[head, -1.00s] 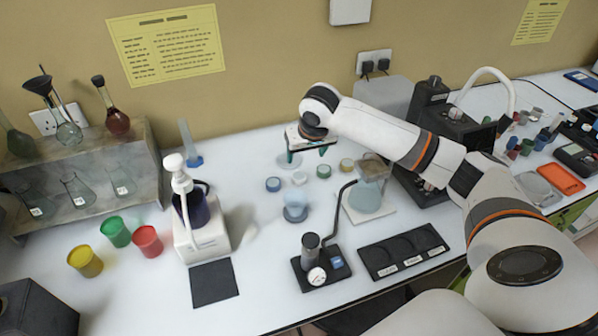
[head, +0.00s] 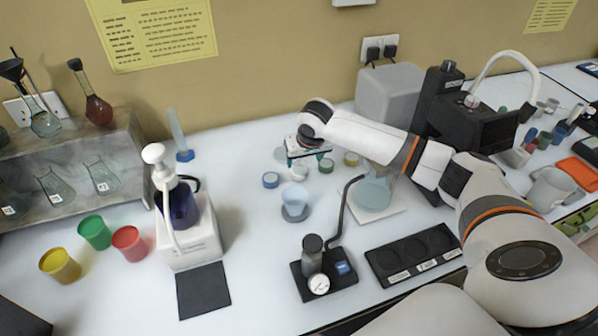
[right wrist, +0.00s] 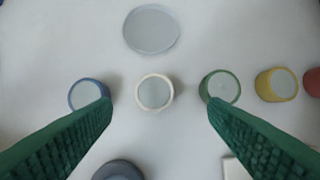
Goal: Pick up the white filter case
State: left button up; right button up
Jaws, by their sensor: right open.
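The white filter case (right wrist: 154,93) is a small round case with a white rim and a grey-green top. In the right wrist view it sits on the table midway between my right gripper's fingers, a little beyond their tips. In the head view the white case (head: 299,173) shows just below my right gripper (head: 308,158). My right gripper (right wrist: 155,103) is open and empty, with its green ridged fingers spread above the table. A blue case (right wrist: 88,94) lies near the left fingertip and a green case (right wrist: 220,87) near the right fingertip. My left gripper is not seen.
A yellow case (right wrist: 277,84) and a red case (right wrist: 314,82) lie further right. A grey disc (right wrist: 151,29) lies beyond. A clear cup (head: 295,199), a flask (head: 373,190) and a pump stand (head: 317,270) are close by in the head view.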

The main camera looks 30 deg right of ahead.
aim_at(299, 171)
jog(key=shift+w+d+f, duration=0.1)
jog(key=shift+w+f, duration=0.25)
jog(key=shift+f, duration=0.3)
jog(key=x, duration=0.3)
jog(key=p+x, duration=0.1)
jog(key=x, duration=0.1)
jog(key=shift+s+a+f, duration=0.1)
jog(key=shift+a, duration=0.3)
